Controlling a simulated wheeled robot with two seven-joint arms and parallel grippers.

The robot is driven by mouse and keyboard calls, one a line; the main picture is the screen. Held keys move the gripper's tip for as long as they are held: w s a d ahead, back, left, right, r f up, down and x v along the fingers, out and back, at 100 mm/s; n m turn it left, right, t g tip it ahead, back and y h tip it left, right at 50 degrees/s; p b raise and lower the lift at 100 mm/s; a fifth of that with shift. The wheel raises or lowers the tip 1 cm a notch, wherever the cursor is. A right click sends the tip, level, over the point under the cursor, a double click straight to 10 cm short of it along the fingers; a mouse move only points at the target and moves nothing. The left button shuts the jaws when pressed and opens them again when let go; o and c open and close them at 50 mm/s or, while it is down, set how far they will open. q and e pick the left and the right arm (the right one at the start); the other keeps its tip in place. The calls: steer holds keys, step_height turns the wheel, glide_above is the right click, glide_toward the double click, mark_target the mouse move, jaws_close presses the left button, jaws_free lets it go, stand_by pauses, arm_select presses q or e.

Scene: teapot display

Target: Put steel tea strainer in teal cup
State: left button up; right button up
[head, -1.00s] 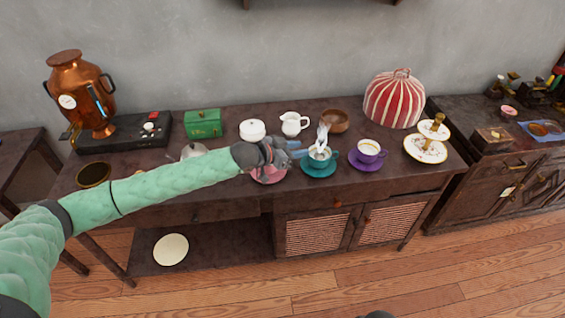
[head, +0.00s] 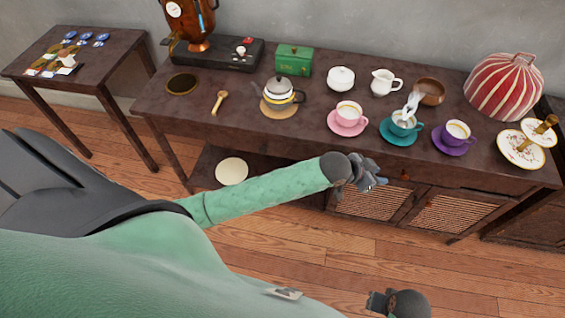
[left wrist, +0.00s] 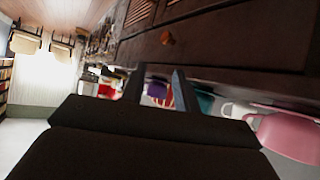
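The teal cup (head: 400,129) stands on a teal saucer (head: 398,140) near the front of the dark table, and it also shows in the left wrist view (left wrist: 205,101). A shiny pale piece, which looks like the steel tea strainer (head: 413,101), sits in its mouth and sticks up above the rim. How deep it rests is too small to tell. My left gripper (head: 371,183) is in front of the table, below and apart from the cup. In the left wrist view its two fingers (left wrist: 160,88) are apart with nothing between them. My right gripper (head: 374,302) is low at the bottom; its fingers are unclear.
A pink cup (head: 348,111) stands left of the teal cup and a purple cup (head: 456,132) right of it. A white jug (head: 383,83) and a brown bowl (head: 430,91) are behind. A teapot (head: 279,92) and a wooden scoop (head: 219,101) are further left.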

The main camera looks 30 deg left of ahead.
arm_select(q)
steer(key=s+a+f+n+g+y, duration=0.2)
steer(key=s+a+f, duration=0.2)
steer(key=s, duration=0.6)
steer(key=s+a+f+n+g+y, duration=0.1)
steer(key=s+a+f, duration=0.4)
steer(key=s, duration=0.5)
steer(key=s+a+f+n+g+y, duration=0.2)
steer(key=s+a, duration=0.4)
steer(key=s, duration=0.4)
step_height(320, 180, down, 3)
steer(key=shift+r+n+g+y, duration=0.2)
steer(key=shift+n+g+y, duration=0.1)
steer(key=shift+g+y, duration=0.5)
